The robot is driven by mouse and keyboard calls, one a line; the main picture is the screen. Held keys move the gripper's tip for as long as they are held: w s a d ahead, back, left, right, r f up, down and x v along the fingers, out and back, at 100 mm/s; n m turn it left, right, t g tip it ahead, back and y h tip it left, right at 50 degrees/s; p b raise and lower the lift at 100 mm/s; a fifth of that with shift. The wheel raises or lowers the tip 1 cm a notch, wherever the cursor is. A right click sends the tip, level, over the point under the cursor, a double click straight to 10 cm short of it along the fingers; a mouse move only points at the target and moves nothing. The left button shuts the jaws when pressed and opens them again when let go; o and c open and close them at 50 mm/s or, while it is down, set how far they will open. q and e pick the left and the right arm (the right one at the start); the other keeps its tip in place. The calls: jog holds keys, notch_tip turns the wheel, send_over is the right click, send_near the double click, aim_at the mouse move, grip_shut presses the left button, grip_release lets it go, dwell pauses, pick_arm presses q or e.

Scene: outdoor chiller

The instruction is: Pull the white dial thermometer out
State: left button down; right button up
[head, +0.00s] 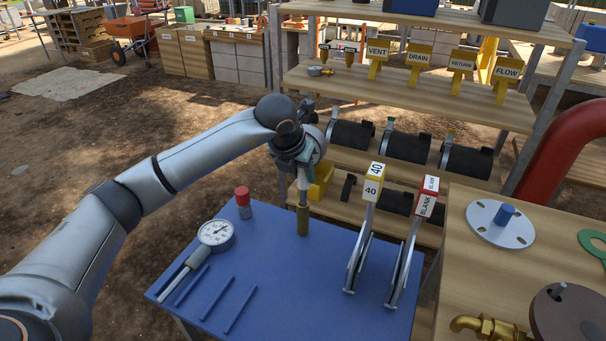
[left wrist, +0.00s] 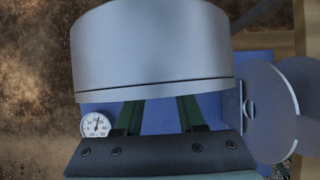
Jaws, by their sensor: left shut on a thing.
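My left gripper (head: 298,160) is shut on a dial thermometer, just below its round grey housing (left wrist: 152,50), which fills the top of the left wrist view. Its dial face is turned out of sight. A pale stem (head: 303,185) runs down from the gripper to a brass pocket (head: 303,221) standing upright on the blue table (head: 310,270). The stem's lower end is hidden, apparently inside the pocket. A second white dial thermometer (head: 215,233) lies on the table at the left, apart from the gripper; its dial also shows in the left wrist view (left wrist: 97,125).
A red-capped container (head: 243,203) stands left of the pocket. Blue rods (head: 242,309) lie at the front left. Levers labelled 40 (head: 372,190) and BLANK (head: 426,203) stand to the right. Behind is a wooden shelf (head: 340,85) with black cylinders (head: 405,146).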

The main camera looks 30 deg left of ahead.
aim_at(313, 134)
pick_arm(q)
notch_tip(313, 134, up, 3)
jog(key=shift+a+r+p, duration=0.1)
jog(key=shift+p, duration=0.25)
jog(key=shift+w+r+p, duration=0.1)
jog(key=shift+r+p, duration=0.45)
jog(key=shift+r, duration=0.3)
jog(key=shift+f, duration=0.1)
jog(key=c, duration=1.1)
grip_release()
grip_shut()
